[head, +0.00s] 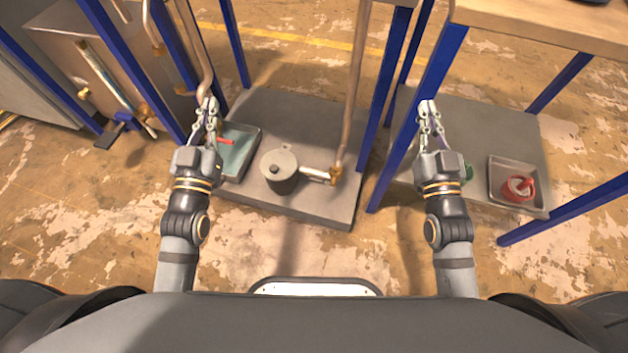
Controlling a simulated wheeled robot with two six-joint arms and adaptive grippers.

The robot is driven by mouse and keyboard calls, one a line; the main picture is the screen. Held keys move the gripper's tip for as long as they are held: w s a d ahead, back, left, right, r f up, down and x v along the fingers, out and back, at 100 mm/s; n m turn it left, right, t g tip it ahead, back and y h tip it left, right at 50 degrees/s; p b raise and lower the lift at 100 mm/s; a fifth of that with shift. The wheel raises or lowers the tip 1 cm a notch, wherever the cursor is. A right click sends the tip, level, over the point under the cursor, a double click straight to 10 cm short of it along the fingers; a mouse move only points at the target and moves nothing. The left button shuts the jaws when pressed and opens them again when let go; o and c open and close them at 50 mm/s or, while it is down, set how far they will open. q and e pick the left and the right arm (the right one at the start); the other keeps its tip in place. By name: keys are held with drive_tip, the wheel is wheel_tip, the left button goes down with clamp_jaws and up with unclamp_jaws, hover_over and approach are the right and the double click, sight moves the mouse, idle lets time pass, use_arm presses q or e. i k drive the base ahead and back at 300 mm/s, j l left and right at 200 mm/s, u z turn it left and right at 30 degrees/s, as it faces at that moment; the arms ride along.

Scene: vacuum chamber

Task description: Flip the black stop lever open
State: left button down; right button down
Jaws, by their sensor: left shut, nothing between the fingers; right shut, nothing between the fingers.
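My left gripper (210,105) is shut and empty, above the left end of the low grey platform, near a bent copper pipe. My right gripper (429,106) is shut and empty, in front of a blue post at the right. I cannot clearly pick out a black stop lever. A small dark flat piece (106,138) shows low at the left, beside a blue bracket, but I cannot tell what it is. A grey lidded canister (281,172) stands on the platform, with a metal pipe fitting (315,174) on its right side. Neither gripper touches these parts.
A teal-lined tray (249,163) with a red item lies left of the canister. A grey tray (544,190) with a red object sits on the right shelf. Blue posts (389,95) and a vertical pipe (354,95) stand between the arms. A metal box (75,60) is at left.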

sight(317, 180)
drive_tip(key=k+j, duration=0.1)
drive_tip(key=j, duration=1.85)
